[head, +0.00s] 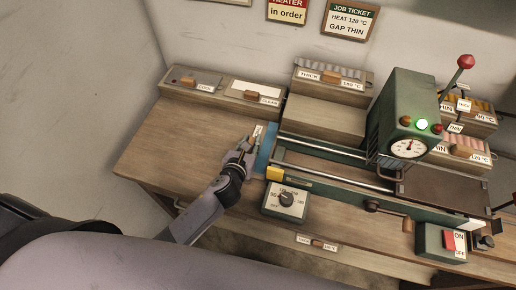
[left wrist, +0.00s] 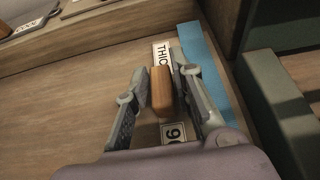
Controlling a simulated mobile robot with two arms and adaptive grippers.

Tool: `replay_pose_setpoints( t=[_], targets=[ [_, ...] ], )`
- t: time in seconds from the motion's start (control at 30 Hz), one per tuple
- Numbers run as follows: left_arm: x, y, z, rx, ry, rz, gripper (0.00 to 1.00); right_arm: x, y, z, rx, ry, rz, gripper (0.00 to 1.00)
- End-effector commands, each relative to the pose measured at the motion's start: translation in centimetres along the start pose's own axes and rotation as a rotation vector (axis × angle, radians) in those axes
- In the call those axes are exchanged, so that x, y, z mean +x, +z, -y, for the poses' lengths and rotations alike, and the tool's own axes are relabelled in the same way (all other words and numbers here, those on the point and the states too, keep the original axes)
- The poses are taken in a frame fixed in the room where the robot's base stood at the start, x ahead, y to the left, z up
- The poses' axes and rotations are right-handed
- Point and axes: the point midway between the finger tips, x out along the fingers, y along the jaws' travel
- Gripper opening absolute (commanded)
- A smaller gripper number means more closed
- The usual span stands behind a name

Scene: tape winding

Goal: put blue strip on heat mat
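The blue strip (head: 264,154) lies at the left end of the green machine; it also shows in the left wrist view (left wrist: 206,62). A wooden knob (left wrist: 162,91) stands beside its blue part, between labels that read "THIC" and "9", partly hidden. My left gripper (head: 255,139) is low over it. In the left wrist view the fingers (left wrist: 159,66) stand on both sides of the knob, with a gap visible at the left finger. I cannot tell for certain which surface is the heat mat; a flat dark brown plate (head: 441,187) lies right of the gauge housing. My right gripper is not in view.
The green gauge housing (head: 399,110) with a red-topped lever stands on the machine rails. A dial box (head: 285,202) is at the front, and a red switch box (head: 441,242) front right. Labelled boxes line the back. The wooden table (head: 165,150) is clear at left.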

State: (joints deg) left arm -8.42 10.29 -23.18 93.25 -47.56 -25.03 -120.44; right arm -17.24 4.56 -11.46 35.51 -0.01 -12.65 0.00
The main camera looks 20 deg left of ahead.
Motion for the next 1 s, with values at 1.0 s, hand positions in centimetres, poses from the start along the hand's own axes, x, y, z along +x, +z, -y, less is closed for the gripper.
replay_pose_setpoints(
  t=[1.0],
  targets=[
    [-1.0,2.5,-0.1,0.003,-0.001,0.005,0.00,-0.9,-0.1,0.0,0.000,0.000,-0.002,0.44]
  ],
)
